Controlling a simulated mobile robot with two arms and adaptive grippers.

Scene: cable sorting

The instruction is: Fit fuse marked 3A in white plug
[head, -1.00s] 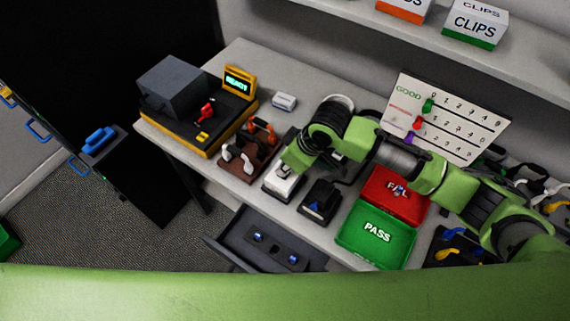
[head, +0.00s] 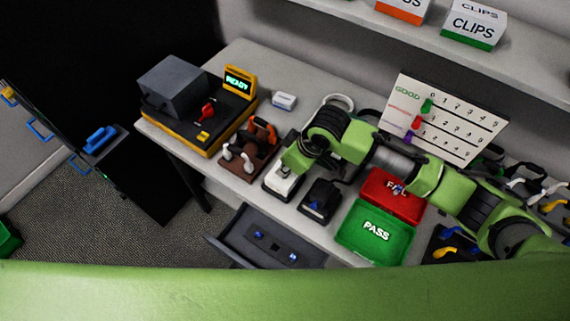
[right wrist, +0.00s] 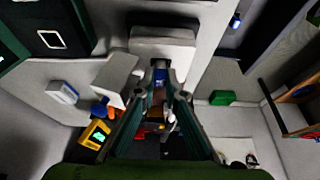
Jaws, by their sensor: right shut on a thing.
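The white plug (head: 281,186) lies in a dark holder near the table's front edge in the head view, partly covered by my right wrist. My right gripper (right wrist: 160,78) is over it, with its fingertips hidden in the head view. In the right wrist view its fingers are closed on a small fuse (right wrist: 159,64) with a blue band. The fuse's marking cannot be read. A white block, apparently the plug, shows just beyond the fingertips (right wrist: 162,42); I cannot tell whether the fuse touches it. My left gripper is not in view.
An open drawer (head: 229,239) with small blue-marked pieces juts out below the table. A black block (head: 318,202), a red FAIL tray (head: 412,214) and a green PASS tray (head: 375,255) lie right of the plug. A brown rack (head: 236,168) and yellow-black tester (head: 180,134) stand left.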

